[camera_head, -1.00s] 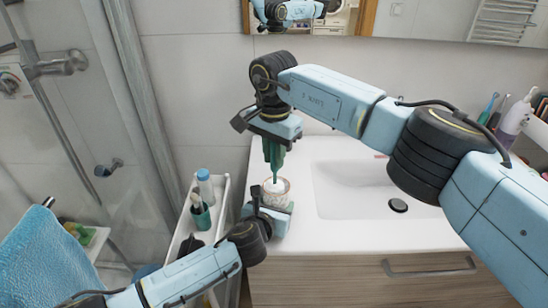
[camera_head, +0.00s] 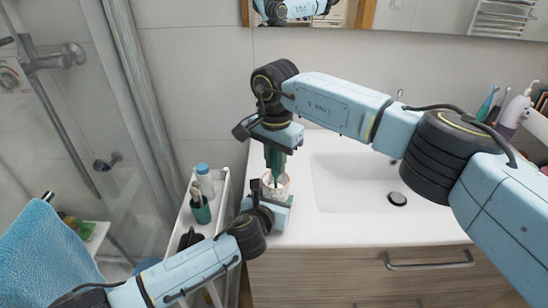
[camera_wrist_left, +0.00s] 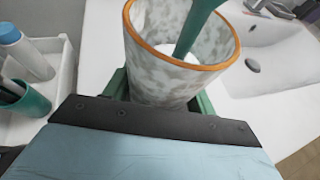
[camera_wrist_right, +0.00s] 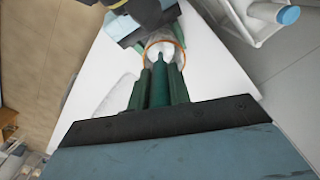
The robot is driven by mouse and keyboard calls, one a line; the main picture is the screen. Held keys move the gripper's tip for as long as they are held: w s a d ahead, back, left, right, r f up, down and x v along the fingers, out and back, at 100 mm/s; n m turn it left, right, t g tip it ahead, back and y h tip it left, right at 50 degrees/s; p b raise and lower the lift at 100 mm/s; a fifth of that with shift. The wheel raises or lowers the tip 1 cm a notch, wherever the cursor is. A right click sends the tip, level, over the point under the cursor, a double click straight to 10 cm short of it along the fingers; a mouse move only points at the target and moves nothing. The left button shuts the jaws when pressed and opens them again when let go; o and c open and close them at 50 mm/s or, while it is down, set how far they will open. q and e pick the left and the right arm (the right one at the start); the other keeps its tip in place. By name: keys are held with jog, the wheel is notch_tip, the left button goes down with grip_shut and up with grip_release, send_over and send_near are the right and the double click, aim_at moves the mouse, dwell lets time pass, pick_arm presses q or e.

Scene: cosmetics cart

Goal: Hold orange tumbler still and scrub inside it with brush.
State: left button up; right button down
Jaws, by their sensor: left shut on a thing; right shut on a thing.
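The orange tumbler shows as a mottled grey-white cup with an orange rim; it stands upright at the left end of the counter in the head view (camera_head: 279,187) and fills the middle of the left wrist view (camera_wrist_left: 172,72). My left gripper (camera_head: 276,204) is shut around its lower body. My right gripper (camera_head: 275,165) is above it, pointing down, shut on the green brush. The brush handle shows in the right wrist view (camera_wrist_right: 159,85) and slants into the cup in the left wrist view (camera_wrist_left: 196,27). The brush's lower end is inside the tumbler, with some white visible there.
A white cart (camera_head: 222,193) on the left holds a green cup (camera_head: 201,212) with items and a blue-capped bottle (camera_head: 204,180). The sink basin (camera_head: 350,180) lies to the right. A blue towel (camera_head: 45,255) hangs at lower left. Bottles and brushes stand far right.

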jog(key=shift+w+d+f, duration=0.15)
jog(key=shift+w, duration=0.6)
jog(key=shift+s, duration=0.15)
